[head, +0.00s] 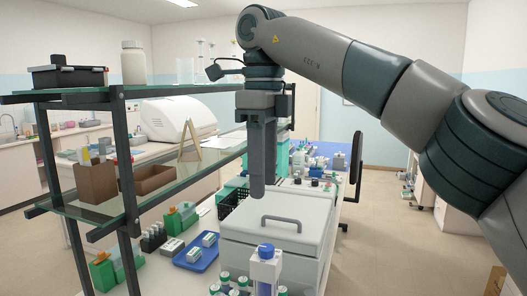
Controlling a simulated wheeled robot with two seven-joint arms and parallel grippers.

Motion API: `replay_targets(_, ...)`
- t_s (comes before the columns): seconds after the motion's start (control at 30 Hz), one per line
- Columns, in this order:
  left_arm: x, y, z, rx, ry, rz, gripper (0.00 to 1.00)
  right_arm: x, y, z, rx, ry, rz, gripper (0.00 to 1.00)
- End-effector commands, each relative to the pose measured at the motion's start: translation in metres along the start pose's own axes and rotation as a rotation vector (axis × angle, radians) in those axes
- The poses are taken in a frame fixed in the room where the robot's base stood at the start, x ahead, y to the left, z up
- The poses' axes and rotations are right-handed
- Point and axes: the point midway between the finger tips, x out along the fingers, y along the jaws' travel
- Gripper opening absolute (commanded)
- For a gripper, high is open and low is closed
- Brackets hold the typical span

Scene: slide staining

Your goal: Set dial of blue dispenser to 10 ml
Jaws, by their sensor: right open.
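A bottle-like item with a round blue top (266,250) and a pale body stands at the bottom centre, cut off by the frame's lower edge. It looks like the blue dispenser, but no dial or scale can be read on it. My right gripper (259,190) hangs fingers down above and behind the blue top, apart from it. It is seen nearly edge-on, open, with nothing visible between its fingers. My left gripper is not in view.
A white lidded box (320,212) with a grey handle stands behind the blue top. Several small bottles crowd below left of it. A blue tray (196,262) lies farther left. A glass-shelved rack (120,100) on dark posts rises at the left.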

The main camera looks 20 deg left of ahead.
Motion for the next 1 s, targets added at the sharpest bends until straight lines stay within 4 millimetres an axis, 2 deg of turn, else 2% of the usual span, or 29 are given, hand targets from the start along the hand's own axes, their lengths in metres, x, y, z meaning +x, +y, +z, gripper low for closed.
replay_targets(0.13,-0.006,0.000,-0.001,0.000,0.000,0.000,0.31,-0.025,0.001,0.000,0.001,0.000,-0.002,0.42)
replay_targets(0.3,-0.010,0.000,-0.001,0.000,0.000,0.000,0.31,-0.040,0.000,0.000,0.001,0.000,-0.001,0.42)
replay_targets(1.0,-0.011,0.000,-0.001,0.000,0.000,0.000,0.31,-0.044,0.000,0.000,0.000,0.000,0.000,0.42)
